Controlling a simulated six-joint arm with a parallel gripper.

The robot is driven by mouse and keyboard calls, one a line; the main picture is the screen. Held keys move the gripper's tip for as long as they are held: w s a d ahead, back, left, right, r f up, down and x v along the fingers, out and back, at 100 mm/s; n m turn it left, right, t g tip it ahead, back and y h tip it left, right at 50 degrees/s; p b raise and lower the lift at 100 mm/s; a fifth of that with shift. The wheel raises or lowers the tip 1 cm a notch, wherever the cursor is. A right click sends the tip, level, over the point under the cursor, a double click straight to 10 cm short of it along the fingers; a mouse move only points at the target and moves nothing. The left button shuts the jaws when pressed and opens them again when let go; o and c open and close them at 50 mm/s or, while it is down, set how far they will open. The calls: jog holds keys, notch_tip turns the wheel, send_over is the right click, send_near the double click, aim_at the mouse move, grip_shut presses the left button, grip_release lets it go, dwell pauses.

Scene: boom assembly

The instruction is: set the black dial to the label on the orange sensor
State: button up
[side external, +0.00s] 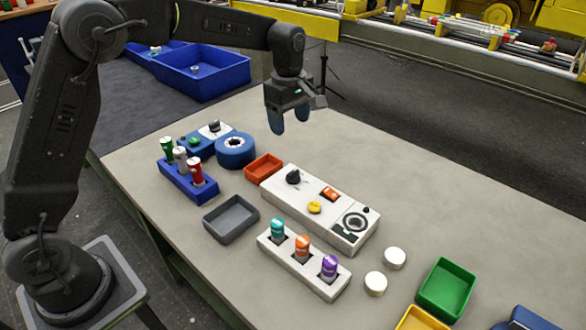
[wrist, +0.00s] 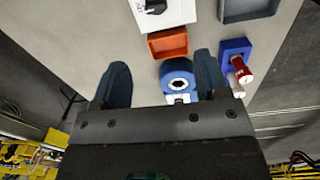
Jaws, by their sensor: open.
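The black dial (side external: 293,176) sits on the white panel (side external: 338,222), at its far left end. It also shows at the top edge of the wrist view (wrist: 155,6), partly cut off. The orange sensor (side external: 302,245) stands upright in the middle slot of a white rack (side external: 318,284), between a teal sensor (side external: 277,230) and a purple one (side external: 329,266). Its label is too small to read. My gripper (side external: 289,117) is open and empty, pointing down above the table behind the panel, apart from the dial. The wrist view shows both blue fingers (wrist: 162,72) spread.
An orange tray (side external: 263,167), a blue ring (side external: 235,150) and a grey tray (side external: 231,218) lie left of the panel. A blue rack (side external: 188,182) holds several sensors. White discs (side external: 376,283) and a green tray (side external: 446,289) lie at right. The table's far right is clear.

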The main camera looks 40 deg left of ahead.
aim_at(293, 171)
jog(key=shift+n, duration=0.4)
jog(key=f, duration=1)
jog(key=w+f, duration=0.1)
jog(key=f, duration=0.4)
jog(key=shift+f, duration=0.1)
jog(key=shift+c, duration=0.3)
jog(key=c, duration=0.9)
jog(key=shift+o, duration=0.2)
